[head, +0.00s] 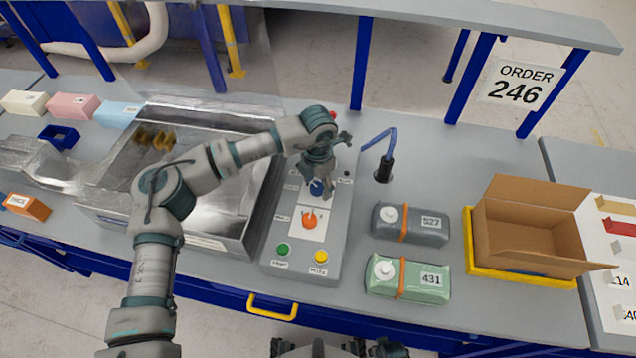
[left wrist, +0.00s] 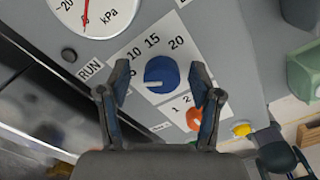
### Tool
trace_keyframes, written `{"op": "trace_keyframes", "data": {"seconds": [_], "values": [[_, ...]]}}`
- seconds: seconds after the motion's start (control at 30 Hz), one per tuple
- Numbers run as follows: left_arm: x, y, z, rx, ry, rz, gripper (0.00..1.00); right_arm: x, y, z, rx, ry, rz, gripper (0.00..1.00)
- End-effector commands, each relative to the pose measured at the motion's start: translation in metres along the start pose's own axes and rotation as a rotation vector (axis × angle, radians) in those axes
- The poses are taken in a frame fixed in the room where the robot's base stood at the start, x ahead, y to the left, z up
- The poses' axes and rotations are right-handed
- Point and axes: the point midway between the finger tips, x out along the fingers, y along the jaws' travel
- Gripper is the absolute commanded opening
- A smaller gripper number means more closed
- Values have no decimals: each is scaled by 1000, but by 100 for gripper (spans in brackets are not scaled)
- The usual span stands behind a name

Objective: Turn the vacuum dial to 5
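The vacuum dial is a round blue knob (left wrist: 161,75) on a white scale plate, with 10, 15 and 20 printed around it. The 5 at the left is partly covered by a finger. The knob's white mark points left, toward the low end of the scale; its exact reading is unclear. My left gripper (left wrist: 161,88) is open, one finger on each side of the knob in the left wrist view; I cannot tell if they touch it. In the head view the left gripper (head: 318,185) hangs over the blue dial on the grey control panel (head: 262,250).
The panel also has an orange knob (head: 310,220), a green button (head: 283,249) and a yellow button (head: 321,256). A kPa gauge (left wrist: 95,12) sits above the dial. Right of the panel are a grey pack (head: 412,226), a green pack (head: 425,281) and an open carton (head: 530,225).

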Motion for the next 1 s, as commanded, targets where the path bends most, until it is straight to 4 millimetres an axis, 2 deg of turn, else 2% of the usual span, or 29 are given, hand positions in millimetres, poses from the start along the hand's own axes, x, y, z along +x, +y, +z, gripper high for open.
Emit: {"op": "trace_keyframes", "data": {"seconds": [0.17, 0.27, 0.37, 0.7, 0.83, 1.0], "values": [[0, -1, 0, 1, 2, -1, 64, 0, 0, -5, 1, 8, -1, 45], [-7, -1, 0, 1, 1, 0, 64, -1, 0, -5, 0, 10, 0, 45], [-24, 0, 1, 1, -1, 1, 64, -1, 0, -5, 0, 10, 1, 45], [-96, 0, 2, 1, 1, 0, 64, -1, 1, -5, 0, 10, 2, 45], [-112, 0, 2, 0, 1, 0, 64, -1, 1, -5, 0, 10, 2, 45], [-118, 0, 2, 2, 3, -1, 64, -1, 1, -5, 0, 10, 2, 45]]}}
